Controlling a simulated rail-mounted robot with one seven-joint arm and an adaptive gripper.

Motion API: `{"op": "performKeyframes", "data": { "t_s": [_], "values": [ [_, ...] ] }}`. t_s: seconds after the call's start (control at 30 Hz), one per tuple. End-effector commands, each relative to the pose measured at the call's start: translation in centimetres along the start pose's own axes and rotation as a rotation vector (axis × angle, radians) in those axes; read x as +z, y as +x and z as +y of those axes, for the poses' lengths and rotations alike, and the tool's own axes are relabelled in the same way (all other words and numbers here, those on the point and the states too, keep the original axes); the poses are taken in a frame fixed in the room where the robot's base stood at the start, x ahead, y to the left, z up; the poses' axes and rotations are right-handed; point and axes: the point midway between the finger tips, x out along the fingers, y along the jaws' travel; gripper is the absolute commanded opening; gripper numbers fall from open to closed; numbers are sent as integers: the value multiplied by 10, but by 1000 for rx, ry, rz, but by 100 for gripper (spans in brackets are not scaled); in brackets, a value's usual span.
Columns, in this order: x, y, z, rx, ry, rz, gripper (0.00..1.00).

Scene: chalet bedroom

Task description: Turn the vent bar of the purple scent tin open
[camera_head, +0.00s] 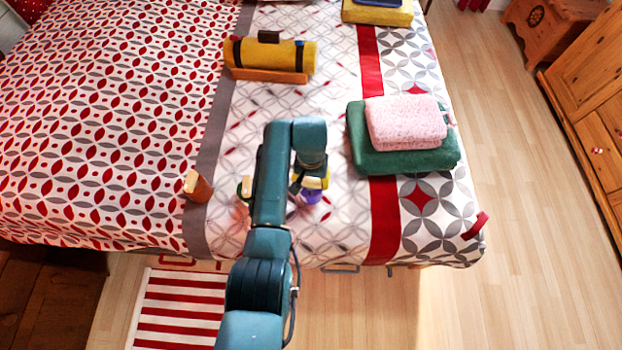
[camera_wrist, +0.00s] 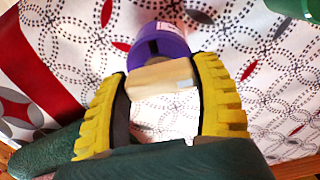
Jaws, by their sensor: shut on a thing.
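The purple scent tin (camera_head: 312,196) stands on the patterned bedspread, partly hidden by my arm in the head view. It also shows in the wrist view (camera_wrist: 172,46), with a paler lilac-white part and a dark mark on its side. A pale wooden bar (camera_wrist: 158,78), which looks like its vent bar, lies across the tin between my yellow fingers. My gripper (camera_wrist: 161,82) is shut on this bar; in the head view my gripper (camera_head: 316,180) is right above the tin. The bar's exact angle on the tin is hard to tell.
A green folded towel (camera_head: 405,158) with a pink one (camera_head: 405,122) on top lies right of the tin. A brown block-like object (camera_head: 199,188) and a partly hidden green object (camera_head: 241,188) stand left. A yellow roll (camera_head: 272,56) lies farther back.

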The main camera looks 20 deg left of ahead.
Motion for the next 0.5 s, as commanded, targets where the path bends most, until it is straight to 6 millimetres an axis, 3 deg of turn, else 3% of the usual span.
{"op": "performKeyframes", "data": {
  "t_s": [0.03, 0.17, 0.5],
  "values": [
    [0, 0, 0, 0, 0, 2, 69],
    [0, 0, 0, 0, -1, 2, 94],
    [-1, -4, 0, 0, -2, 3, 94]
  ]
}}
